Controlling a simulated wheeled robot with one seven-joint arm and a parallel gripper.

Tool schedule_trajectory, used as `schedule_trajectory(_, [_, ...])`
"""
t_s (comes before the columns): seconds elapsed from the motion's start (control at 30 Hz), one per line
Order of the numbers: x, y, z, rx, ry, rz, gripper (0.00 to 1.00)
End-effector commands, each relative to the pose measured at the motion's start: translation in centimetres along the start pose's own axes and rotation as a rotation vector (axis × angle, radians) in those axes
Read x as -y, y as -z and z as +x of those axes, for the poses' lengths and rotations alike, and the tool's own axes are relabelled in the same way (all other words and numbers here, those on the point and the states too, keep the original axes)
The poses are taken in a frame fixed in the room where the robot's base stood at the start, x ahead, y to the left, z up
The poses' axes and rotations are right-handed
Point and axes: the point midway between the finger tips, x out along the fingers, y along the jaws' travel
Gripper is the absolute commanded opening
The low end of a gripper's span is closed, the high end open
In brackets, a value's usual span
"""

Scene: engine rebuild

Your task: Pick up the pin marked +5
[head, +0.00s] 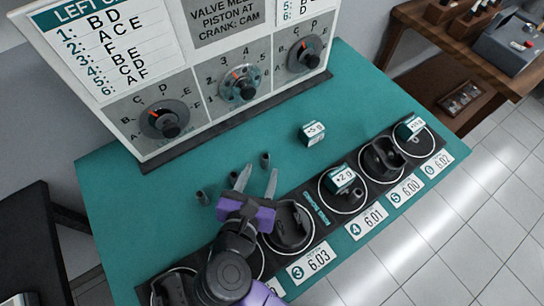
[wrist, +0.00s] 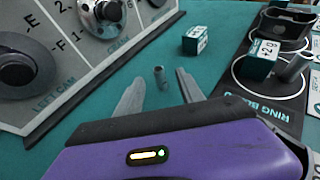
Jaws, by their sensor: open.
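A small teal and white block marked "+5 g" (head: 313,133) rests on the green table, up and right of my gripper (head: 258,175). It also shows in the wrist view (wrist: 195,40), beyond my fingertips and to the right. My gripper is open and empty, with its fingers apart and pointing away from me. A small grey upright cylinder (head: 265,159) stands near the fingertips; in the wrist view (wrist: 159,75) it appears between them. A second grey cylinder (head: 202,197) stands left of my gripper. No mark is readable on these cylinders.
A similar block marked "+2 g" (head: 342,178) sits at a ringed station, and another block (head: 410,127) sits farther right. Dark pistons (head: 289,226) stand in the numbered row. The dial board (head: 205,100) rises behind. Bare table surrounds the "+5 g" block.

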Motion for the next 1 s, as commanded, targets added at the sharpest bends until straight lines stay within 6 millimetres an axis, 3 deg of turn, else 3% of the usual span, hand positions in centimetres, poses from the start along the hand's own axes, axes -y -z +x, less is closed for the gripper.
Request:
schedule_trajectory(0.6, [-0.2, 0.5, 7.0, 0.003, 0.001, -0.001, 0.45])
schedule_trajectory(0.9, [-0.2, 0.6, 7.5, 0.004, -0.001, -0.001, 0.45])
schedule_trajectory(1.0, [-0.2, 0.6, 7.5, 0.004, -0.001, -0.001, 0.25])
